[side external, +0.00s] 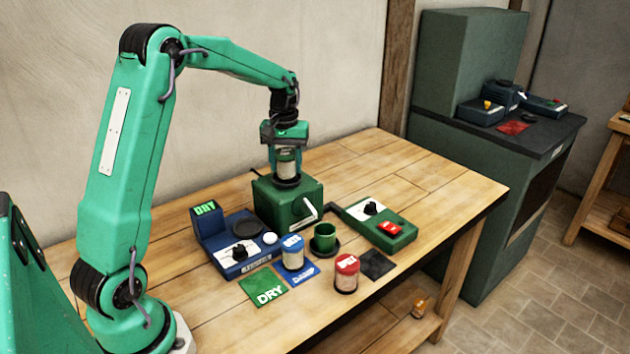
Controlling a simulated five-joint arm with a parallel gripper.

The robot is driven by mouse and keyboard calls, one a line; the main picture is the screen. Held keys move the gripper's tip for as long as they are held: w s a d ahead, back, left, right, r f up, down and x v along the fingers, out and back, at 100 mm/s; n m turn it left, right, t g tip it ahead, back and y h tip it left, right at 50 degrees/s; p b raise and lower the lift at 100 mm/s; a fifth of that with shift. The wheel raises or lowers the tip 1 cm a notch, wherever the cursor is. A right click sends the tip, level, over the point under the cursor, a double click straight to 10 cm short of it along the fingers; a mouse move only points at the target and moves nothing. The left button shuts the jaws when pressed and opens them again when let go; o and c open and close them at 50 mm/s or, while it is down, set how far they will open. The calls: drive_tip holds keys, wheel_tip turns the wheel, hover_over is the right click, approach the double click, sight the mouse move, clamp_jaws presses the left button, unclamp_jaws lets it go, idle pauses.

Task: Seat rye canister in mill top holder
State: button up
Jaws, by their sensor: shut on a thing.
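My gripper (285,145) points down over the green mill (285,208) and is shut on a canister (287,165) with a pale, grainy body. The canister's top is hidden between the jaws, so I cannot read its name. It is upright. Its lower end is at the dark round holder (287,182) on the mill's top; I cannot tell whether it is fully down in it. A blue-lidded canister (293,258) and a red-lidded canister (346,279) stand in front of the mill. A green cup (325,238) sits on a dark round base beside the mill.
A blue meter (238,258) with a lit DRY screen stands left of the mill. A green control box (376,226) with a red switch is at right. DRY (264,291), DAMP (302,274) and dark (377,264) cards lie in front. The table's right end is clear.

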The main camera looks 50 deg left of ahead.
sight(286, 152)
drive_tip(key=shift+f, duration=0.45)
drive_tip(key=o, duration=0.9)
drive_tip(key=shift+o, duration=0.2)
drive_tip(key=shift+r, duration=5.45)
